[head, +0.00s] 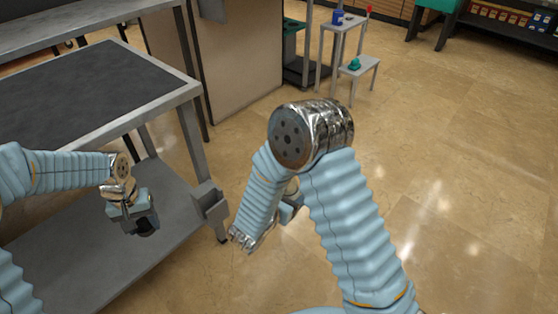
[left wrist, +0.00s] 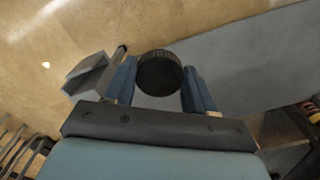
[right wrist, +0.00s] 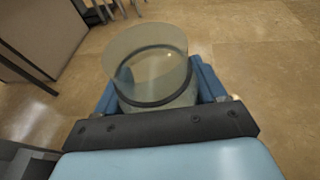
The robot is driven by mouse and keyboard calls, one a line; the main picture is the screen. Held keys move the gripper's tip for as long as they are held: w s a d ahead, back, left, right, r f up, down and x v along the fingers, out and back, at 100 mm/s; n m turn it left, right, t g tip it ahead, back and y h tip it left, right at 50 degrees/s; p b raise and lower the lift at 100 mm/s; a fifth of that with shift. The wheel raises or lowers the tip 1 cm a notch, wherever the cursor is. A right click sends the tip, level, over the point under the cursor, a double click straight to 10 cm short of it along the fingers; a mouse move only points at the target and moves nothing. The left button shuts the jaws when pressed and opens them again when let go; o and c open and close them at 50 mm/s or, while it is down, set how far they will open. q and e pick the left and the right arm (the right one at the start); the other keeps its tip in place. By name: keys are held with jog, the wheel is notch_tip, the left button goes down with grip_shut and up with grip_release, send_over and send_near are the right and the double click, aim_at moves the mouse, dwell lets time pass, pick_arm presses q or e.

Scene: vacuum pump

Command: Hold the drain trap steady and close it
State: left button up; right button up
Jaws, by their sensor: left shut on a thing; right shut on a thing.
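My left gripper (head: 140,216) hangs over the lower shelf of the workbench. It is shut on a round black ribbed cap (left wrist: 159,72), held between its two blue fingers in the left wrist view; the cap also shows as a dark disc below the fingers in the head view (head: 147,229). My right gripper (right wrist: 156,88) is shut on a clear, yellowish cylindrical drain trap (right wrist: 150,55) with a dark ring around it. The trap's upper rim looks open in the right wrist view. In the head view my right arm mostly hides the right gripper and the trap. Cap and trap are apart.
The workbench has a dark top (head: 85,90) and a grey lower shelf (head: 75,245); a small grey box (head: 210,200) is at its corner leg. A beige panel (head: 225,60) and a step stool (head: 345,40) stand behind. The tiled floor at right is clear.

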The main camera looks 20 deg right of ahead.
jog(key=w+a+f+n+t+y, duration=0.2)
jog(key=a+n+t+y, duration=0.2)
jog(key=a, duration=1.1)
jog(key=n+y, duration=0.3)
jog(key=y, duration=0.1)
jog(key=shift+n+t, duration=0.3)
jog(key=shift+t, duration=0.1)
pick_arm(q)
jog(key=d+r+m, duration=0.4)
jog(key=d+r, duration=0.1)
jog(key=d, duration=0.7)
jog(key=d+r+m, duration=0.4)
jog(key=d+r, duration=0.1)
jog(key=d, duration=0.7)
jog(key=shift+r+m, duration=0.35)
jog(key=shift+m, duration=0.05)
jog(key=shift+d, duration=0.1)
jog(key=shift+w+f, duration=0.1)
jog(key=shift+f, duration=1.9)
jog(key=shift+f, duration=0.9)
